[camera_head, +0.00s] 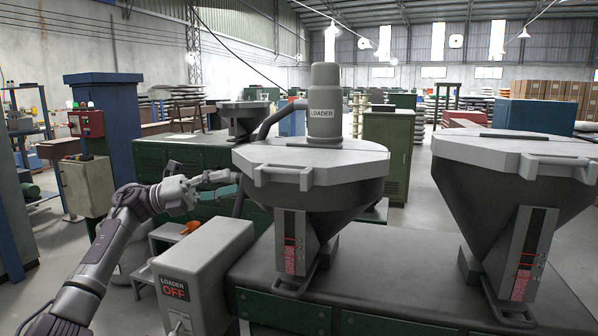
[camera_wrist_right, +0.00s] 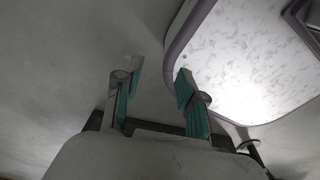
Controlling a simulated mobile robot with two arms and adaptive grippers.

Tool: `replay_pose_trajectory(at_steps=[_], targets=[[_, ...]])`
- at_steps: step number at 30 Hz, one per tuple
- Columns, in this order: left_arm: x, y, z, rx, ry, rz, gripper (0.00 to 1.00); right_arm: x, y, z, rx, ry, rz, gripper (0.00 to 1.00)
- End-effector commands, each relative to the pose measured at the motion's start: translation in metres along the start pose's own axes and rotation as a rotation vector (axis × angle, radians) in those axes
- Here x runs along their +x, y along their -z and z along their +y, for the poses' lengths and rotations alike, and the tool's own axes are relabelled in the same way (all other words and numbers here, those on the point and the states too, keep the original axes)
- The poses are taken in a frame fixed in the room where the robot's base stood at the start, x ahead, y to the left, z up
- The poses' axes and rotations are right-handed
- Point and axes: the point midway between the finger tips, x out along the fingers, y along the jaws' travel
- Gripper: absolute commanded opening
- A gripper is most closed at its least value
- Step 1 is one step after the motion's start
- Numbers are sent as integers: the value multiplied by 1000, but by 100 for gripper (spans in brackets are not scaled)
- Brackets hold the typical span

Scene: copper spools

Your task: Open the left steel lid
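The left steel lid (camera_head: 350,157) is a flat grey disc lying shut on the left hopper (camera_head: 325,205), with a bar handle (camera_head: 283,172) at its front edge. A grey cylinder marked LOADER (camera_head: 325,103) stands at its back. My left gripper (camera_head: 226,182) is just left of the lid's rim in the head view, its fingers apart with teal pads, and nothing shows between them. Whether it touches the rim is unclear. My right gripper (camera_wrist_right: 158,84) shows only in the right wrist view. Its two teal-padded fingers are apart and empty.
A second lidded hopper (camera_head: 525,165) stands at the right on the same dark machine top (camera_head: 390,275). A grey box marked LOADER OFF (camera_head: 205,275) stands at the front left. A dark hose (camera_head: 275,118) runs behind the left hopper. A pale speckled panel (camera_wrist_right: 240,55) is beside my right fingers.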

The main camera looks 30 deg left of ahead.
Motion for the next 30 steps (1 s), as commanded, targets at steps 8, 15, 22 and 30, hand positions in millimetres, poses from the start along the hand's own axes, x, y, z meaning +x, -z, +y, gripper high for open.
replay_pose_trajectory(at_steps=[8,15,22,30], targets=[[33,-1,-5,3,1,10,39,-16,0,-7,3,9,-1,40],[86,-1,-6,2,2,9,39,-38,3,-15,4,19,-1,40],[123,0,-4,2,2,7,39,-52,2,-7,0,10,-3,40],[137,1,-1,2,0,6,39,-56,3,-5,0,8,-3,40]])
